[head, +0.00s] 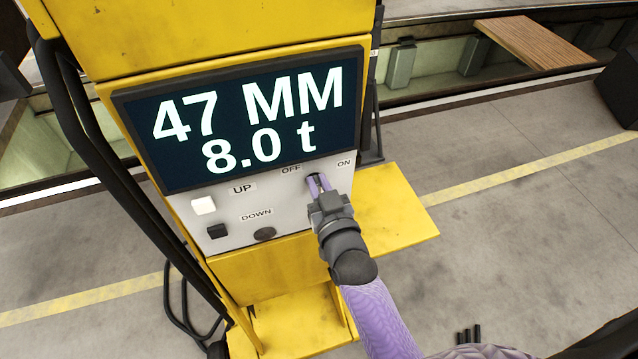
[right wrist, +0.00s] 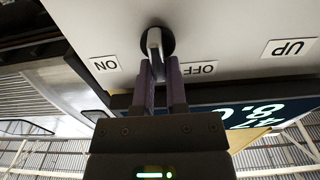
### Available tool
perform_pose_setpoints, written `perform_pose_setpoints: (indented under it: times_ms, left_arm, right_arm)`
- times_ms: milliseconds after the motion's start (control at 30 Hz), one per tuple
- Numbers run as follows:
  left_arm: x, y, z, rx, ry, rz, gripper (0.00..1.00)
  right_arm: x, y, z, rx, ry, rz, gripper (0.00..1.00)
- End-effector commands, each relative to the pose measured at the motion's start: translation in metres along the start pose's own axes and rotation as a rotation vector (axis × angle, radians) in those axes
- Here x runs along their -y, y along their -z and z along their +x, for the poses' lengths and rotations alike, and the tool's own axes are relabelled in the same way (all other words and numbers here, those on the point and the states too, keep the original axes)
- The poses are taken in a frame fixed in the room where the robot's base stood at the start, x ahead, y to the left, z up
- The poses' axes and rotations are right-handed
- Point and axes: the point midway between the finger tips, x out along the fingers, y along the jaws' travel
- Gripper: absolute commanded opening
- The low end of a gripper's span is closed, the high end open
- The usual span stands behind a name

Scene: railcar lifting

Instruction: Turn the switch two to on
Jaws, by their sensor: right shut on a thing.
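The control panel (head: 275,205) is a grey-white face below a lit display on a yellow lifting column. Its rotary switch (right wrist: 155,42) has a light grey lever on a dark round base, between the OFF label (head: 291,170) and the ON label (head: 344,162). The wrist view is upside down; there the lever runs nearly straight toward the gap between both labels. My right gripper (head: 319,183) is at the panel, its purple fingers shut on the lever. The fingers hide most of the switch in the head view. My left gripper is not in view.
The display (head: 245,120) reads 47 MM and 8.0 t. A white UP button (head: 204,205) and a black button (head: 217,231) sit left of the switch. A dark round knob (head: 265,234) is near DOWN. A yellow plate (head: 400,215) juts out at right.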

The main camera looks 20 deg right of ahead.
Motion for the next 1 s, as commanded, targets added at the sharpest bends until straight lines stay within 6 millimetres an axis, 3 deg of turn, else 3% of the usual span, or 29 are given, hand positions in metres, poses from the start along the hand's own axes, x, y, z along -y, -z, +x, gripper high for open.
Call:
perform_pose_setpoints:
  times_ms: [467, 1000]
  left_arm:
    - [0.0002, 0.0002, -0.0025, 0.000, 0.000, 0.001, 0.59]
    - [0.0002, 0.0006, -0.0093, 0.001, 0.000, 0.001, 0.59]
  right_arm:
    - [-0.0013, 0.0003, -0.0001, 0.001, 0.000, 0.074, 0.00]
    - [-0.0080, -0.0026, -0.0002, 0.002, 0.000, 0.542, 0.00]
